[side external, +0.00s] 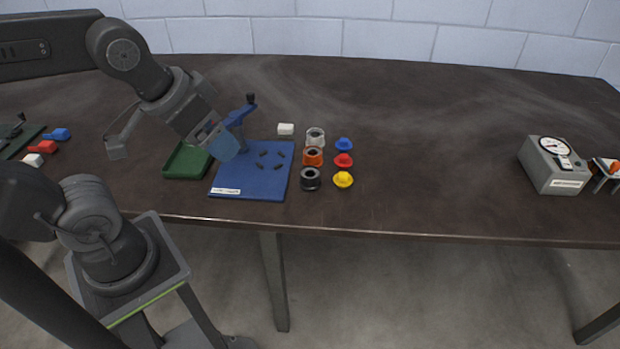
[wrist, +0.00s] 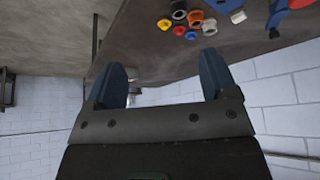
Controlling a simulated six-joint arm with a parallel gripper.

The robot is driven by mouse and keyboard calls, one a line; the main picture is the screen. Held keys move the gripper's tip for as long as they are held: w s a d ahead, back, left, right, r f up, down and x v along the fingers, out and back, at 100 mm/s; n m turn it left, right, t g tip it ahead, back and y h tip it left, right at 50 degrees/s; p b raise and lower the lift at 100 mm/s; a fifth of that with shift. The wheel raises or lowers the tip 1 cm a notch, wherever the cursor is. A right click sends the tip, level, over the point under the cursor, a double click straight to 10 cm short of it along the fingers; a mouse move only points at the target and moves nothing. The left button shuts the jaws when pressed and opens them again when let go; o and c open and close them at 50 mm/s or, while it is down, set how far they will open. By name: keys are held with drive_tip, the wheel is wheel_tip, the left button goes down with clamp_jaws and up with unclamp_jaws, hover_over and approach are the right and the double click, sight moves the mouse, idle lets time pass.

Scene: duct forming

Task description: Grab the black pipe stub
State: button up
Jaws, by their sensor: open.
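The black pipe stub (side external: 310,180) is a short dark ring standing on the table, nearest the front edge in a column of three stubs. It also shows at the top of the wrist view (wrist: 178,11). My gripper (side external: 222,145) is to the left of it, above the blue board beside the green tray. Its blue fingers (wrist: 163,78) are apart with nothing between them, and the stub is clear of them.
The orange stub (side external: 313,157) and grey stub (side external: 315,138) stand behind the black one. Yellow (side external: 343,180), red (side external: 343,161) and blue (side external: 344,145) caps stand to its right. The table's right-centre is clear.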

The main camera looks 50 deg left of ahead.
drive_tip(key=w+n+g, duration=0.2)
drive_tip(key=w+n, duration=0.4)
drive_tip(key=w, duration=0.2)
drive_tip(key=n+g, duration=0.4)
drive_tip(key=n, duration=0.8)
hover_over(310, 173)
wheel_tip(310, 173, down, 10)
drive_tip(key=f, duration=0.9)
drive_tip(key=shift+w+f, duration=0.15)
drive_tip(key=shift+w, duration=0.05)
drive_tip(key=f, duration=0.5)
drive_tip(key=shift+s, duration=0.2)
drive_tip(key=c, duration=1)
